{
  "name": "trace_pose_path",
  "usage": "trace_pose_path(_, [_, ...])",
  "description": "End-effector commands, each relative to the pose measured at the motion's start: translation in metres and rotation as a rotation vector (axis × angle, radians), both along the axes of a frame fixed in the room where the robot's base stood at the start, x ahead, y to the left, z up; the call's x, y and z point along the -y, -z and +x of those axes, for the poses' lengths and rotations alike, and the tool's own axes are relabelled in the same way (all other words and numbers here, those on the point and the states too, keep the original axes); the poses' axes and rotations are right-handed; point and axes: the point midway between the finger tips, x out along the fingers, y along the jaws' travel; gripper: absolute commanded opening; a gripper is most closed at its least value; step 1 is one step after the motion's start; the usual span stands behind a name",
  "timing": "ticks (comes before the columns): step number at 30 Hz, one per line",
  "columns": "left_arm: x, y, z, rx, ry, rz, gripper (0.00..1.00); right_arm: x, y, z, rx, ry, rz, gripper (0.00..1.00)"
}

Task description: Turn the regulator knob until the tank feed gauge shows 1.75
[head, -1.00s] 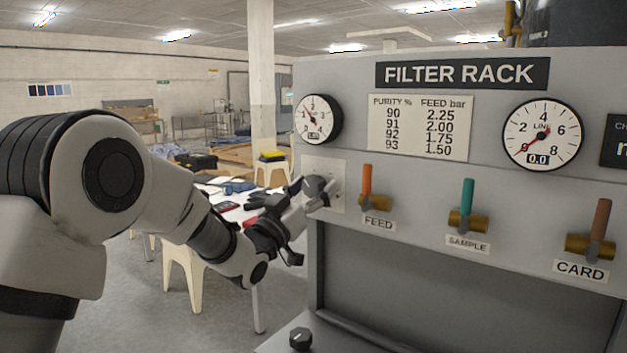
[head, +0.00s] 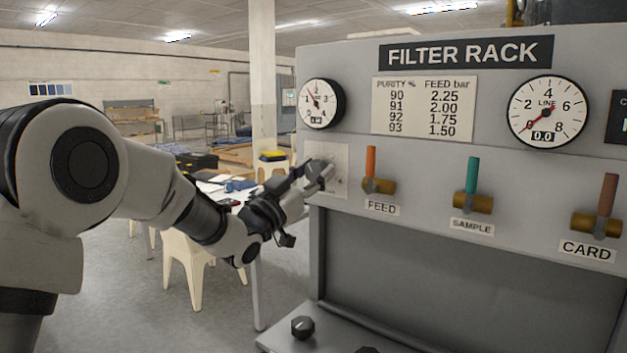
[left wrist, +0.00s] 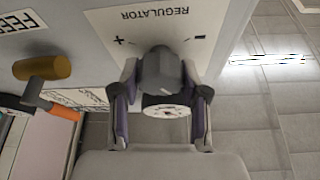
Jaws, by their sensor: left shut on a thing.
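The grey regulator knob (head: 325,172) sits on a pale plate at the left end of the filter rack. In the left wrist view the knob (left wrist: 160,72) is below the REGULATOR label, with plus and minus marks on either side. My left gripper (left wrist: 158,84) is shut on the knob, one finger on each side; in the head view the gripper (head: 316,178) reaches it from the left. The left round gauge (head: 321,104), above the knob, has its needle pointing up-left; its small digits are too blurred to read surely. My right gripper is not in view.
A chart (head: 423,108) pairs purity 92 with feed 1.75. The line gauge (head: 548,111) reads 0.0. The orange feed lever (head: 370,162), green sample lever (head: 472,175) and brown card lever (head: 607,194) stand right of the knob. A black knob (head: 302,327) is on the lower ledge.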

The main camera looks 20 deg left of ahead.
Motion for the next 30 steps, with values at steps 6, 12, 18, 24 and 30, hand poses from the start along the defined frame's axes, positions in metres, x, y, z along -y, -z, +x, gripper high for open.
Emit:
trace_pose_path(6, [0.0,0.0,0.0,-0.003,0.0,0.0,0.7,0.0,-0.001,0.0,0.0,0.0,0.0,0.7])
trace_pose_path(12, [0.0,0.0,0.0,-0.003,0.0,-0.001,0.7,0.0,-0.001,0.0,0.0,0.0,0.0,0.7])
trace_pose_path(18, [-0.004,0.004,-0.007,-0.004,-0.001,-0.002,0.7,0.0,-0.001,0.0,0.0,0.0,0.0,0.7])
trace_pose_path(24, [-0.021,0.021,-0.044,-0.006,-0.002,-0.005,0.7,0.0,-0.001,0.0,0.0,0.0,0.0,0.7])
trace_pose_path(30, [-0.038,0.039,-0.085,-0.005,-0.001,-0.007,0.7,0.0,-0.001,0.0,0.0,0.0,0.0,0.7])
